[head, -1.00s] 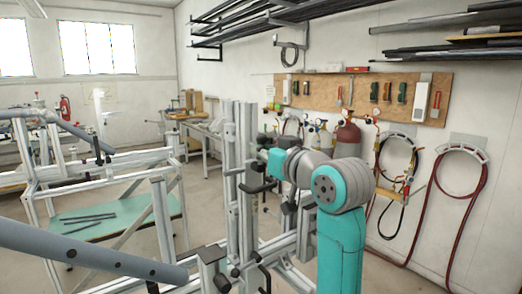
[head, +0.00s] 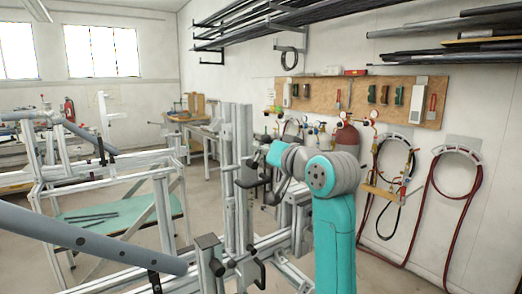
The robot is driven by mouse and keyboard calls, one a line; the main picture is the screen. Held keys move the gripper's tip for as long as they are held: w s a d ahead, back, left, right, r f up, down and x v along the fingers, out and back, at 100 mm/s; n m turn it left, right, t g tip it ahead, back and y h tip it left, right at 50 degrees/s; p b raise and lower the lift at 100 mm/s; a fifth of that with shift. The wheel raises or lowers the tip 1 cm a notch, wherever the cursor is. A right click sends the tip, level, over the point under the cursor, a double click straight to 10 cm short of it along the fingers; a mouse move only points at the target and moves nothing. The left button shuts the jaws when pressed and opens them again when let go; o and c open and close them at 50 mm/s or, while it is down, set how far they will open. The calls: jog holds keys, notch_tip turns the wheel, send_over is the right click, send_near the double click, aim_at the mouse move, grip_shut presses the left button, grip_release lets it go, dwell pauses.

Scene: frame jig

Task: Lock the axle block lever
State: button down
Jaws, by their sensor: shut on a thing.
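The frame jig's upright aluminium posts (head: 238,150) stand at the middle of the head view. Several black clamp handles sit on them and on the rails below. My gripper (head: 256,164) is at the right side of the posts, small and dark beyond the teal end of my arm. It is shut on a black lever (head: 250,183), which seems to be the axle block lever. The fingertips and the contact are partly hidden and too small to see clearly. Whether the lever is locked cannot be told.
A grey tube (head: 90,238) crosses the lower left foreground. A second aluminium frame (head: 110,180) stands at left above a teal shelf (head: 120,217) with dark rods. Gas bottles (head: 347,138) and hanging hoses (head: 470,200) line the right wall.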

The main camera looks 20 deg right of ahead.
jog(key=m, duration=0.1)
jog(key=d+m, duration=0.1)
jog(key=shift+w+f+m, duration=0.15)
jog(key=shift+f+m, duration=0.15)
jog(key=shift+m, duration=0.1)
jog(key=m, duration=0.1)
jog(key=d+f+m, duration=0.1)
jog(key=m, duration=0.1)
jog(key=shift+w+f+m, duration=0.1)
jog(key=shift+w+m, duration=0.05)
jog(key=shift+m, duration=0.15)
jog(key=shift+d+f+m+g, duration=0.15)
jog(key=shift+f+m+g, duration=0.25)
jog(key=shift+m, duration=0.8)
jog(key=shift+w+d+f+m+y, duration=0.15)
jog(key=shift+f+m, duration=0.25)
jog(key=shift+m, duration=0.45)
jog(key=shift+s+a+f+m+y, duration=0.1)
jog(key=shift+f+m+y, duration=0.2)
jog(key=shift+m, duration=0.55)
jog(key=shift+f, duration=0.15)
jog(key=c, duration=1.2)
grip_release()
jog(key=v, duration=1.2)
